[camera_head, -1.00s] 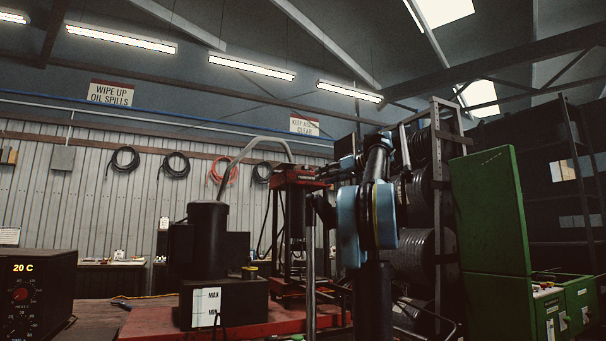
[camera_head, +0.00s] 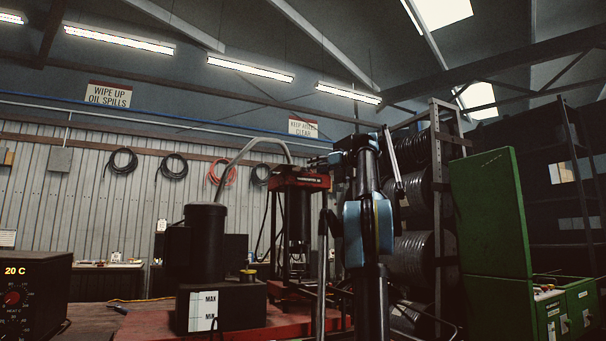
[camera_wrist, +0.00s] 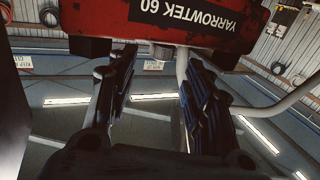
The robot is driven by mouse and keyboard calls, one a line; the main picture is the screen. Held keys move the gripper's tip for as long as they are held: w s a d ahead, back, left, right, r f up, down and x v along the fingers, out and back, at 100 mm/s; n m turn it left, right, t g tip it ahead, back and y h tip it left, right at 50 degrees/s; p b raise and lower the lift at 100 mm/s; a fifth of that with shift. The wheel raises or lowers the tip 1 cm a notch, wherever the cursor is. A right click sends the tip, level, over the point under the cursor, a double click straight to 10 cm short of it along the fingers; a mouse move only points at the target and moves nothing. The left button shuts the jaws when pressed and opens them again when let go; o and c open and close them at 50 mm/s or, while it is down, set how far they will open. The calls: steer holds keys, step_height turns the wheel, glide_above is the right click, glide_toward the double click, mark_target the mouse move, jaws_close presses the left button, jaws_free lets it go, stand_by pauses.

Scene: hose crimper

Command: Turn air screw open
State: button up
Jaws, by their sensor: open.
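The hydraulic pump has a black motor cylinder (camera_head: 205,243) on a black tank (camera_head: 240,303) with a MAX/MIN gauge. A small yellow-topped cap (camera_head: 248,272) sits on the tank; I cannot tell whether it is the air screw. The red-topped crimper press (camera_head: 300,180) stands behind, to the right. My gripper (camera_head: 322,163) is by the right side of the press head, high above the tank. In the wrist view, its dark fingers (camera_wrist: 160,58) are apart and empty, with the red press head (camera_wrist: 170,22) lettered YARROWTEK 60 beyond them, upside down.
A grey hose (camera_head: 250,145) arches from the motor area to the press. A heater box (camera_head: 30,295) reading 20 C stands at left. Hose reels (camera_head: 412,260) and a green cabinet (camera_head: 490,215) are at right. The air above the tank's front is clear.

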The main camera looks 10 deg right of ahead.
mark_target(304, 168)
steer(key=x, duration=0.8)
steer(key=shift+a, duration=0.1)
steer(key=c, duration=1.1)
